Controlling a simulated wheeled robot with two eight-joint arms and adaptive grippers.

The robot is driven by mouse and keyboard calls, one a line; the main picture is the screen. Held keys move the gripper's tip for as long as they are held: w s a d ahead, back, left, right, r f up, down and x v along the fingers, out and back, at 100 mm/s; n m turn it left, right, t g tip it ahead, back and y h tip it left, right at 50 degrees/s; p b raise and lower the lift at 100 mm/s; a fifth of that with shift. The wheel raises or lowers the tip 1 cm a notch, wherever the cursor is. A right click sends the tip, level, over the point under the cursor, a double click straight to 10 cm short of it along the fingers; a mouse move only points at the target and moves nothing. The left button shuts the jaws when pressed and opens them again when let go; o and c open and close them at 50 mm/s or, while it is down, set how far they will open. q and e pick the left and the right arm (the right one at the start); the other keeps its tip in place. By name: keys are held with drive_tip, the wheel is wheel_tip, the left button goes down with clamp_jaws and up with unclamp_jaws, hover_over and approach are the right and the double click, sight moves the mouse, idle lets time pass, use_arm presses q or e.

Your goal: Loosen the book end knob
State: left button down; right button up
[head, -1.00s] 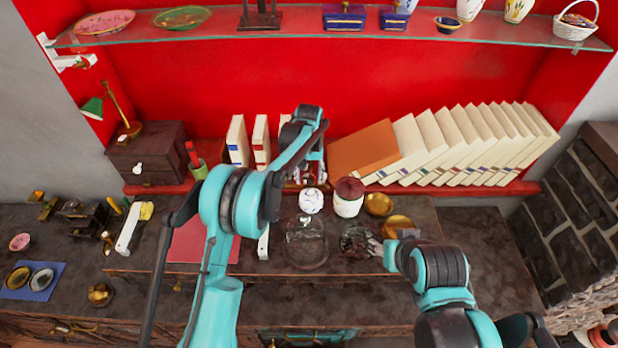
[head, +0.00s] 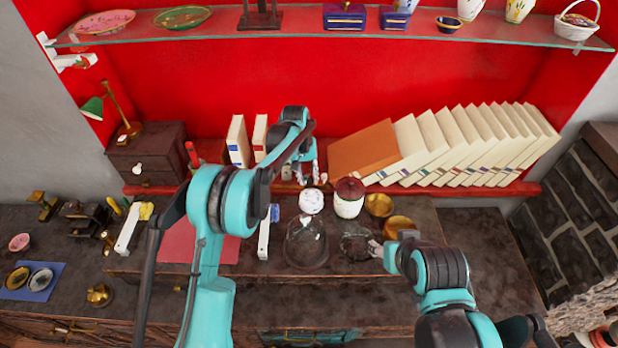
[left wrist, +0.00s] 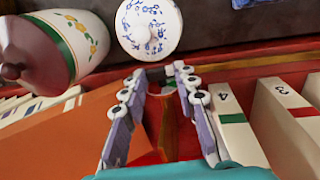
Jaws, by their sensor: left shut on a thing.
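My left gripper (head: 308,182) is at the back of the counter, in the gap between the upright white books and the leaning orange book. In the left wrist view, its purple-grey fingers (left wrist: 160,78) close around a small dark knob (left wrist: 155,76). A narrow brown-gold upright piece, apparently the book end (left wrist: 168,125), shows between the fingers. The fingers hide much of the knob, and its turn cannot be read. My right gripper (head: 376,249) is low over the counter beside a dark glassy object; its fingers are too small to judge.
White books (left wrist: 232,125) and the orange book (head: 362,148) flank the left gripper. A blue-and-white jar (head: 311,201), a red-lidded jar (head: 348,198), a glass dome (head: 306,243) and brass bowls (head: 378,205) stand in front. A glass shelf (head: 330,32) hangs above.

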use_arm(q)
drive_tip(key=h, duration=0.1)
drive_tip(key=a+h+b, duration=0.1)
drive_tip(key=h, duration=0.1)
drive_tip(key=shift+f, duration=0.25)
drive_tip(key=shift+a+h+b, duration=0.15)
drive_tip(key=shift+h+b, duration=0.75)
drive_tip(key=shift+h, duration=0.2)
drive_tip(key=c, duration=1.2)
unclamp_jaws()
drive_tip(key=shift+o, duration=0.2)
drive_tip(key=v, duration=1.2)
drive_tip(key=shift+a+f, duration=0.1)
drive_tip(key=shift+a, duration=0.05)
